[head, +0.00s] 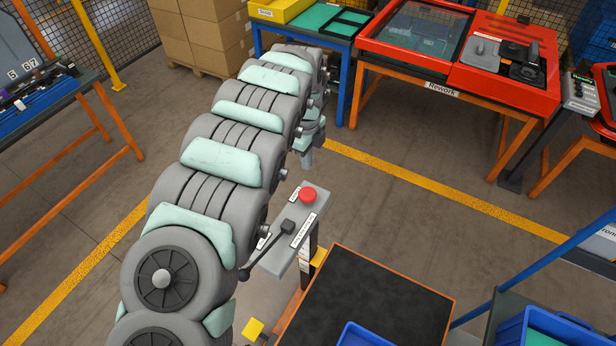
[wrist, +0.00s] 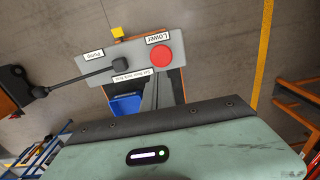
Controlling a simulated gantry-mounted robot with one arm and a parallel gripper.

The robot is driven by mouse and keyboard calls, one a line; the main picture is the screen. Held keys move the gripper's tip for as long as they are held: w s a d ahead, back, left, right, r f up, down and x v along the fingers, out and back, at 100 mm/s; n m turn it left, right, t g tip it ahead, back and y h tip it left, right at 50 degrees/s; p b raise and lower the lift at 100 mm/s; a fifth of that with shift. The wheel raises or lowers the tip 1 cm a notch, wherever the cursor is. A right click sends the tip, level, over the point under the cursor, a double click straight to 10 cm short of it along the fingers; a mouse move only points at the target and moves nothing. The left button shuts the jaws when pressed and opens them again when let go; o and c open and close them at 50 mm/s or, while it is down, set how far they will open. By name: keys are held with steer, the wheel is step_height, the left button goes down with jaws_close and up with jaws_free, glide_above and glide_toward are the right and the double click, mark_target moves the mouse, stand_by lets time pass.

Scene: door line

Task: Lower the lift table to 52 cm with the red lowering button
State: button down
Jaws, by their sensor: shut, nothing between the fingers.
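The red lowering button (head: 307,195) stands on a grey control panel (head: 276,262), clear of my arm in the head view. In the wrist view the button (wrist: 161,54) sits beside the "Lower" label, with nothing over it. A black pump lever (head: 266,251) is on the same panel. The lift table (head: 395,300) has a black top with an orange edge. A height scale (head: 305,250) with a yellow pointer shows below the panel, but its reading is too small to tell. My gripper (head: 307,165) is shut and empty, behind the panel in the head view and apart from the button.
A blue bin (head: 365,335) is on the lift table at the picture's bottom edge. A red rework bench (head: 500,85) and a green-topped bench (head: 315,20) stand at the back. Another blue bin (head: 545,330) is at the lower right. Floor between the panel and the benches is clear.

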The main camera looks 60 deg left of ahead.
steer(key=p, duration=0.1)
glide_toward(308, 195)
step_height(308, 195, down, 5)
steer(key=shift+w+a+f, duration=0.1)
steer(key=shift+a+f, duration=0.05)
steer(key=shift+f, duration=0.05)
steer(key=shift+a+f, duration=0.1)
steer(key=shift+f, duration=0.65)
steer(key=shift+f+b, duration=0.55)
steer(key=shift+f, duration=0.6)
step_height(308, 195, up, 5)
steer(key=p, duration=0.4)
steer(key=shift+f, duration=0.15)
step_height(308, 195, up, 10)
steer(key=b, duration=0.2)
